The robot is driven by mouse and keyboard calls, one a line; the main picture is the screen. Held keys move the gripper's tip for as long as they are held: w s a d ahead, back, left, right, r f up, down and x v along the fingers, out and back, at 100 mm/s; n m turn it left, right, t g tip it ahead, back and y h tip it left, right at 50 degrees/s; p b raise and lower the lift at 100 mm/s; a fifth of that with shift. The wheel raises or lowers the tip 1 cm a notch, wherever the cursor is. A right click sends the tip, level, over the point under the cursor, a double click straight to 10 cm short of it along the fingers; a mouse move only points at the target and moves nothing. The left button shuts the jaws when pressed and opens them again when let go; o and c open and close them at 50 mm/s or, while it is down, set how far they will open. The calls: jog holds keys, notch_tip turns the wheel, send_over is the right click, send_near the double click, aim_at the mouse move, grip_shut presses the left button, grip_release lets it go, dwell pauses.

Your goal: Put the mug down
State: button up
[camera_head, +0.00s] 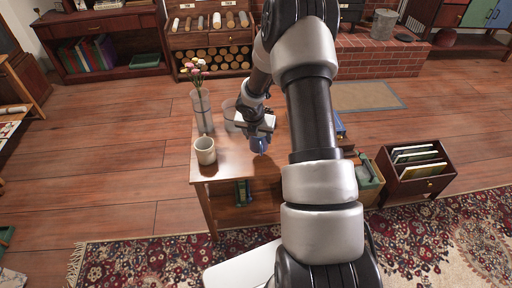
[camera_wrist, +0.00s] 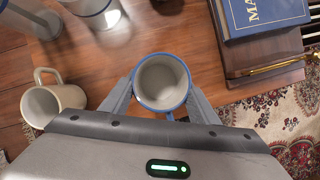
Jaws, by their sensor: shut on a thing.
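A blue-rimmed mug with a pale inside (camera_wrist: 162,82) is between the two fingers of my gripper (camera_wrist: 160,88) in the wrist view, its mouth facing the camera. The fingers press on its left and right sides. In the head view, my gripper (camera_head: 262,132) is over the small wooden table (camera_head: 228,170), with the blue mug (camera_head: 259,146) under it near the table's front edge. The mug looks upright. I cannot tell whether its base touches the tabletop.
A cream mug (camera_head: 205,151) stands to the left on the table, also in the wrist view (camera_wrist: 52,98). A glass vase with flowers (camera_head: 202,112) and a clear container (camera_head: 230,114) stand behind. A blue book (camera_wrist: 262,14) lies at the right. Some tabletop in front is bare.

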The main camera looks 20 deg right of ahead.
aim_at(258, 145)
jog(key=shift+f+b, duration=0.9)
jog(key=shift+f, duration=1.35)
jog(key=shift+f, duration=0.2)
jog(key=o, duration=1.2)
jog(key=shift+o, duration=0.2)
